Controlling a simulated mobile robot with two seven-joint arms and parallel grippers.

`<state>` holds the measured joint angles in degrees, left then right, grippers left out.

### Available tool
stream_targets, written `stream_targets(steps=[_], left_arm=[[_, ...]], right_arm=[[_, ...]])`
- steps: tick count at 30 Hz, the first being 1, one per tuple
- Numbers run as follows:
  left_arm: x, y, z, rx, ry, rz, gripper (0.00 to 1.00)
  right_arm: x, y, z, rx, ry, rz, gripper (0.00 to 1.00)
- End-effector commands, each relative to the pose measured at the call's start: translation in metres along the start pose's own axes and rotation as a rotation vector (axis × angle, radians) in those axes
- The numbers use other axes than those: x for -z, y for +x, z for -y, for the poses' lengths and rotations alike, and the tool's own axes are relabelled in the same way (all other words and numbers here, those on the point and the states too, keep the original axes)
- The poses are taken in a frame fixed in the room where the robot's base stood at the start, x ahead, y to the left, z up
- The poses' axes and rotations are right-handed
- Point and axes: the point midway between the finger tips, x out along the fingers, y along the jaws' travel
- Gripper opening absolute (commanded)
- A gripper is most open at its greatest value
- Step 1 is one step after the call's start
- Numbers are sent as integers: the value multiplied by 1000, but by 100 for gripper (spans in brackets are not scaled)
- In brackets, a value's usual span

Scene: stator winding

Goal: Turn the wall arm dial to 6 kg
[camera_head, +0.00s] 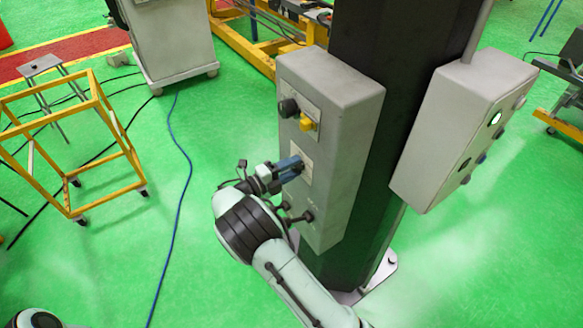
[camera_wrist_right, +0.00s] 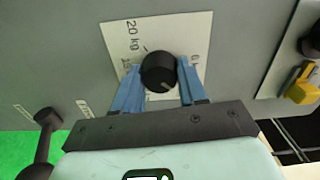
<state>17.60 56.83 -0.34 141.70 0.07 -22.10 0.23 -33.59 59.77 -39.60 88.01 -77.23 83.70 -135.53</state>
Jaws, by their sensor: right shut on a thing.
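The wall arm dial is a round black knob (camera_wrist_right: 158,70) on a white scale plate (camera_wrist_right: 118,32) in the right wrist view. The plate reads "20 kg" on the left, with a partly hidden "0" on the right. A pale line on the knob's face points down and slightly right in that view. My right gripper (camera_wrist_right: 160,82) has its two blue fingers on either side of the knob, shut on it. In the head view, my right gripper (camera_head: 289,166) is at the middle of the grey control box (camera_head: 340,95) and hides the knob. My left gripper is not in view.
A black knob (camera_head: 289,107) and a yellow switch (camera_head: 307,122) sit above the dial on the box. A black lever (camera_head: 300,217) juts out below it. A dark column (camera_head: 395,50) carries a second grey box (camera_head: 450,125) on the right.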

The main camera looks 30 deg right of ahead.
Motion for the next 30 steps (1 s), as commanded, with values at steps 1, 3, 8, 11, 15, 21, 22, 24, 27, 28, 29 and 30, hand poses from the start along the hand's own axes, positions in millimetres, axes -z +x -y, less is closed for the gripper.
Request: stream_targets(steps=[1, 3, 8, 11, 15, 21, 22, 24, 27, 28, 29, 30], left_arm=[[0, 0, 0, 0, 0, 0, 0], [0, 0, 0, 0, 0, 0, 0], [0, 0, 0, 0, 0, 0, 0], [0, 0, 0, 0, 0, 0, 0], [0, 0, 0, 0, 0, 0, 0], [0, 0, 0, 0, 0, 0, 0], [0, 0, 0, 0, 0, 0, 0], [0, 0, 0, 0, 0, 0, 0], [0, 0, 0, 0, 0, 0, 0], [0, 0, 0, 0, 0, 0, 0], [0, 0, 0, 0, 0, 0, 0], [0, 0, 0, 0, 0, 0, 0]], right_arm=[[0, 0, -1, -1, -46, 1, 11], [0, 0, -1, -1, -112, 1, 11], [0, -1, -1, -2, -250, 2, 11], [0, -1, -1, -2, -328, 1, 11], [0, 0, -1, -2, -416, 1, 11], [0, 0, -1, -1, -502, 0, 11], [0, 0, -1, -1, -511, 0, 11], [0, 0, -1, -1, -527, 0, 11], [0, 0, -1, -1, -543, 1, 11], [0, 0, -1, -1, -546, 1, 11], [0, 0, -1, -1, -548, 1, 11], [0, 0, -1, -1, -550, 1, 11]])
